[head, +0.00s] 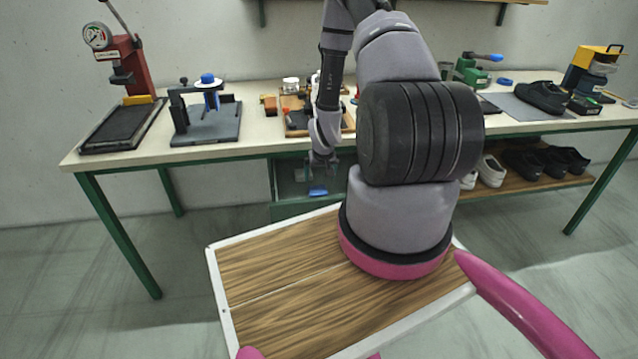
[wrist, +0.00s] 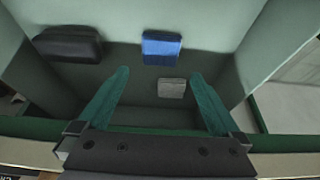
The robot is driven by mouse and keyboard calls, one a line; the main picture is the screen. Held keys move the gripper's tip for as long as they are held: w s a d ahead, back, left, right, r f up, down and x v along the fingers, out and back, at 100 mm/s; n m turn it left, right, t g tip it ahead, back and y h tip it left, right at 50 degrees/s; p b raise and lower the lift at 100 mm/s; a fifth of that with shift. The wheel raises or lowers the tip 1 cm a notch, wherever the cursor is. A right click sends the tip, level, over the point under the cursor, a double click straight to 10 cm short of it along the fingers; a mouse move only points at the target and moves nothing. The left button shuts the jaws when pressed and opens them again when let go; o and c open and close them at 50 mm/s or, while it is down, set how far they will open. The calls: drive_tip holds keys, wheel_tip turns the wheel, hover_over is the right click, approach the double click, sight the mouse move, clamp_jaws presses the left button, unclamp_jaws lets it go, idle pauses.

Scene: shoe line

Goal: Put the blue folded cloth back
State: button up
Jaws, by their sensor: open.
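The blue folded cloth (wrist: 161,47) lies on the floor of an open green drawer (wrist: 150,118) in the wrist view. It also shows as a small blue patch in the head view (head: 318,191), inside the drawer under the workbench. My gripper (wrist: 157,90) is open and empty, its two green fingers apart. The fingertips point into the drawer, and the cloth is beyond them, not between them. In the head view my gripper (head: 320,165) hangs at the drawer, partly hard to make out.
A grey block (wrist: 171,88) and a black case (wrist: 68,44) also lie in the drawer. The drawer walls stand close around. The workbench top (head: 250,138) above holds a press (head: 130,60), a fixture (head: 207,120) and a black shoe (head: 542,96). Shoes stand on a lower shelf (head: 540,183).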

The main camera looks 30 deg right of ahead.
drive_tip(key=s+a+r+t+y, duration=0.1)
drive_tip(key=a+r, duration=0.3)
drive_tip(key=r, duration=1.5)
drive_tip(key=a+r+t, duration=0.1)
drive_tip(key=a+r, duration=0.2)
drive_tip(key=r, duration=1.5)
drive_tip(key=s+a+r+y, duration=0.1)
drive_tip(key=s+a+r, duration=0.2)
drive_tip(key=s+r, duration=0.6)
drive_tip(key=s+a+r+m+y, duration=0.1)
drive_tip(key=s+a+r, duration=0.3)
drive_tip(key=s+r, duration=0.5)
drive_tip(key=s, duration=0.5)
drive_tip(key=shift+a+r+t, duration=0.2)
drive_tip(key=shift+r+t, duration=0.2)
drive_tip(key=shift+w, duration=0.1)
